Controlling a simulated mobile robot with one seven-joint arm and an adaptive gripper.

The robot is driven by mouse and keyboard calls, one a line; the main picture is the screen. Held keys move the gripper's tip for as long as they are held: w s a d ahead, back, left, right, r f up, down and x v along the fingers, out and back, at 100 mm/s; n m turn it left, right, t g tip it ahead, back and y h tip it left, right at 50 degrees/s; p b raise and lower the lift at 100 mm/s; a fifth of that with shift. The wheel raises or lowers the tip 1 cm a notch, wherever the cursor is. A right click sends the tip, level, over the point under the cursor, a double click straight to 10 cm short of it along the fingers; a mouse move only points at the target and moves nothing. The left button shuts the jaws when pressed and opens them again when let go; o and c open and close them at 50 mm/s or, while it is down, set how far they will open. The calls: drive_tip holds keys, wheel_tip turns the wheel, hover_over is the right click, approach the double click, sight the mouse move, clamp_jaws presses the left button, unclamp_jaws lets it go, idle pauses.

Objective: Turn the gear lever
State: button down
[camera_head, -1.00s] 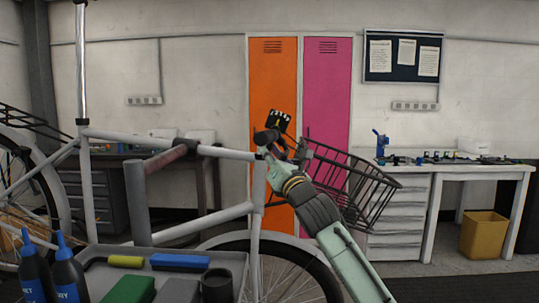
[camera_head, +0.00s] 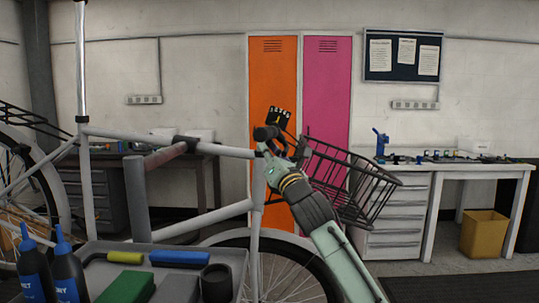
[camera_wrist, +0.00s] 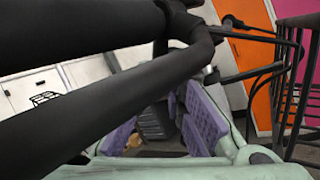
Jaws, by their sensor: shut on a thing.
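The bike's dark handlebar end (camera_head: 267,133) shows in the head view, left of the orange locker's right edge. A black gear display (camera_head: 279,115) with pale digits and a yellow mark stands just above it. My gripper (camera_head: 270,152) is at the handlebar from below right. In the wrist view, my gripper's purple pads (camera_wrist: 165,125) flank a dark grey ribbed piece, which looks like the gear lever (camera_wrist: 155,122). Its contact with the pads is partly hidden. A thick black bar (camera_wrist: 120,100) crosses in front of the wrist camera. In the head view my gripper hides the lever.
A black wire basket (camera_head: 350,185) is close to the right of my gripper. The white bike frame (camera_head: 225,213) is left of it. A grey tray (camera_head: 190,248) with tools and bottles stands at front left. A workbench (camera_head: 460,168) is at the back right.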

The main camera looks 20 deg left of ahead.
drive_tip(key=m, duration=0.1)
drive_tip(key=m+t+b, duration=0.1)
drive_tip(key=a+m+t+h, duration=0.1)
drive_tip(key=shift+s+r+b, duration=0.15)
drive_tip(key=shift+r+b, duration=0.1)
drive_tip(key=shift+b, duration=0.05)
drive_tip(key=c, duration=1.7)
unclamp_jaws()
drive_tip(key=shift+o, duration=0.2)
drive_tip(key=shift+s, duration=0.1)
drive_tip(key=v, duration=1.1)
drive_tip(key=shift+s+d+f, duration=0.2)
drive_tip(key=shift+d+f, duration=0.05)
drive_tip(key=shift+f, duration=0.05)
